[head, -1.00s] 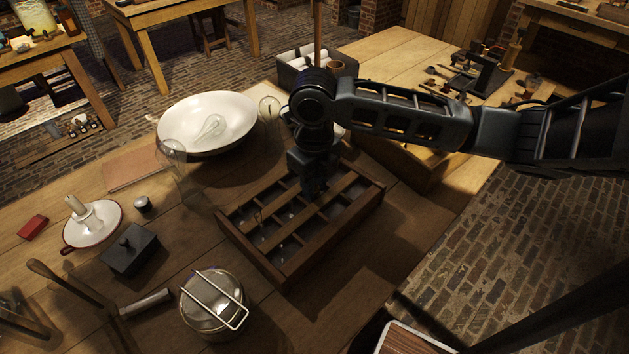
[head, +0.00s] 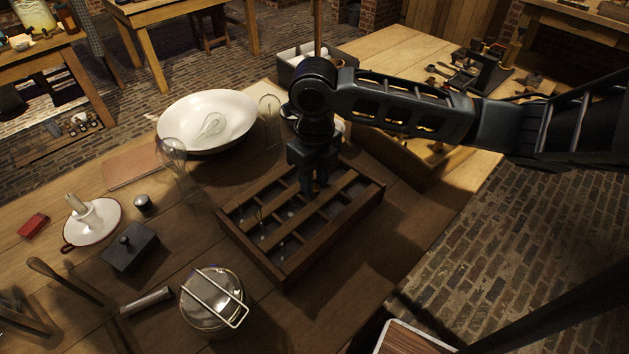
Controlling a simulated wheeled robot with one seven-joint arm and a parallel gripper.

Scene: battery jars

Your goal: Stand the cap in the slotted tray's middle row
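The slotted tray (head: 338,241) is a dark wooden box with rows of compartments, lying at an angle on the workbench. Small pale bits and thin wires show in its left compartments. My gripper (head: 313,188) points down over the tray's middle, toward its far side. Its fingers look close together, with a small orange-brown speck between or behind them. I cannot tell whether they hold anything or touch the tray. I cannot make out the cap for certain; the gripper hides part of the compartments below it.
Left of the tray stand a glass jar (head: 174,165) and a small dark round pot (head: 143,203). A white bowl (head: 180,125) lies behind, a wire-handled lidded jar (head: 207,302) in front, and a dark lidded box (head: 130,249) at left. Bench right of the tray is clear.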

